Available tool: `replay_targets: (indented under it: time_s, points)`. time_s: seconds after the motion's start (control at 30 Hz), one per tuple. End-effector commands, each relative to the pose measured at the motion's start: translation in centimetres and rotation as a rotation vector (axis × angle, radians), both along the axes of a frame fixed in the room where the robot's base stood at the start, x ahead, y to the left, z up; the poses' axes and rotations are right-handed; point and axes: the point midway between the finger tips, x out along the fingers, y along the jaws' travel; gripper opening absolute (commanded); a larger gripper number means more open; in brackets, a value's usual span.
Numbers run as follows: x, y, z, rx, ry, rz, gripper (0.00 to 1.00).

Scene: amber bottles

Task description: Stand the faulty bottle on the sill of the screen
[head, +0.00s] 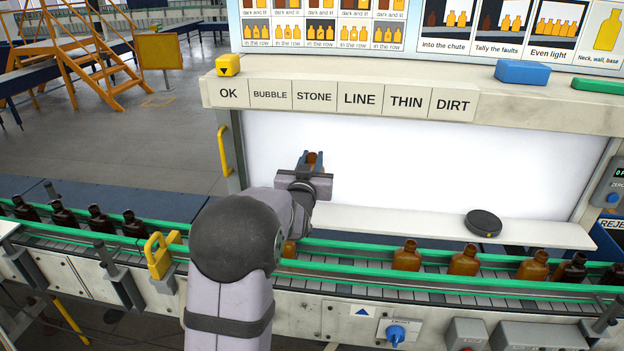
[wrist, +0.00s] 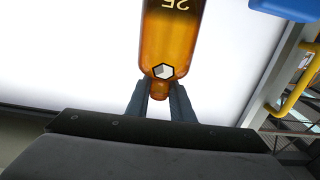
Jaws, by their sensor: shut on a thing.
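My gripper (head: 314,158) is shut on an amber bottle (wrist: 170,45), held in front of the lit white screen (head: 420,165). In the wrist view my fingers (wrist: 160,100) close around its neck. A pale hexagonal mark with a dark outline (wrist: 163,71) shows low on the bottle's shoulder, and yellow characters show on its body. In the head view only a little amber of the bottle (head: 319,169) shows; my gripper and arm hide the rest. The sill (head: 400,223) is a pale ledge below the screen, and the bottle appears above it, apart from it.
A dark round puck (head: 483,222) lies on the sill's right part; the sill between my arm and the puck is clear. Amber and dark bottles (head: 464,260) stand on the conveyor between green rails (head: 350,247). A yellow handle (head: 224,150) is at the screen's left post.

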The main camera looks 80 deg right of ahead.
Motion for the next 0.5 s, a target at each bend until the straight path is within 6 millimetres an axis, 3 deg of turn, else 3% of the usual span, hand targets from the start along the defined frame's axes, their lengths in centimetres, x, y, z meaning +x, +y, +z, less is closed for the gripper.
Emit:
replay_targets:
  time_s: [0.37,0.5]
  points:
    - [0.0,0.0,-1.7,-0.001,0.000,0.000,0.00]
    - [0.0,0.0,-3.3,0.002,0.000,0.000,0.00]
